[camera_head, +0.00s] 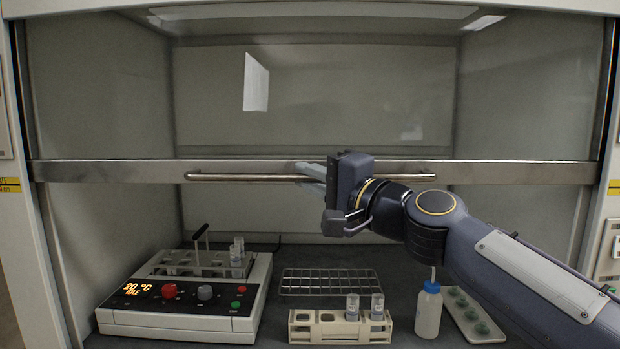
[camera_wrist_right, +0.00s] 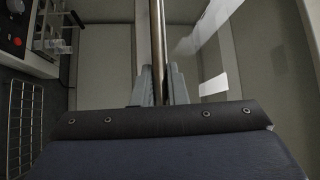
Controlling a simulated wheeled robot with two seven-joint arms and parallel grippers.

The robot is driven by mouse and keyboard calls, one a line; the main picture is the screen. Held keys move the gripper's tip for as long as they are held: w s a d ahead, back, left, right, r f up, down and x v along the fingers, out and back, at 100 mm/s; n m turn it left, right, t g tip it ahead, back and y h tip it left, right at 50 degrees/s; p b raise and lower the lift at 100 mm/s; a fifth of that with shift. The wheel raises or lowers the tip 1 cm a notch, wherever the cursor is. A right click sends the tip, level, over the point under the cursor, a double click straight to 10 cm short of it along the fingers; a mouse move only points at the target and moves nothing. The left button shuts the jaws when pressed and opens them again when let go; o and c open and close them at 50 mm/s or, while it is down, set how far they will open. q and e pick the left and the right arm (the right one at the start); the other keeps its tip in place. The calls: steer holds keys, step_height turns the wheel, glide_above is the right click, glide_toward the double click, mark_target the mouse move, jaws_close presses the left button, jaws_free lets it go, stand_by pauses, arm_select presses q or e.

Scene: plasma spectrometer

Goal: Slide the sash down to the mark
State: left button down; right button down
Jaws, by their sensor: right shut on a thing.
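The sash (camera_head: 100,172) is a glass pane with a metal bottom rail running across the fume hood opening. A long horizontal handle (camera_head: 230,177) is fixed along the front of the rail. Yellow marks sit on the left post (camera_head: 10,185) and the right post (camera_head: 614,188). The rail is at about the height of these marks, its top edge looking slightly above them. My right gripper (camera_head: 312,174) is shut on the handle near its middle. In the right wrist view the handle (camera_wrist_right: 157,35) runs between its fingers (camera_wrist_right: 164,86). My left gripper is not in view.
Inside the hood, below the sash, are a heater block with a display (camera_head: 180,318), a wire rack (camera_head: 330,283), a beige tube rack (camera_head: 340,329), a white bottle with a blue cap (camera_head: 428,312) and a tray of green-topped items (camera_head: 470,315). My right arm passes above the bottle and tray.

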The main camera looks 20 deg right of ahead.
steer(key=c, duration=1.5)
jaws_free()
steer(key=shift+o, duration=0.2)
steer(key=shift+s+d+f, duration=0.1)
steer(key=shift+s+d, duration=0.15)
steer(key=shift+s, duration=0.05)
steer(key=r+b+v, duration=0.1)
steer(key=b+v, duration=0.1)
steer(key=v, duration=0.5)
steer(key=shift+f, duration=0.45)
steer(key=shift+s+a, duration=0.1)
steer(key=s+f+n+g+h+p, duration=0.2)
steer(key=s+f+n+g+p, duration=0.1)
steer(key=s+f, duration=0.4)
steer(key=s+d+f+n+g+h+p, duration=0.1)
steer(key=s+f, duration=0.6)
steer(key=f, duration=0.7)
steer(key=s+d+f+n+g+h+p, duration=0.1)
steer(key=s+f+n+g+h+p, duration=0.2)
steer(key=s+f+g, duration=0.4)
step_height(320, 180, down, 4)
steer(key=n+p, duration=0.1)
steer(key=p, duration=0.1)
steer(key=shift+n+p, duration=0.35)
steer(key=shift+n, duration=0.05)
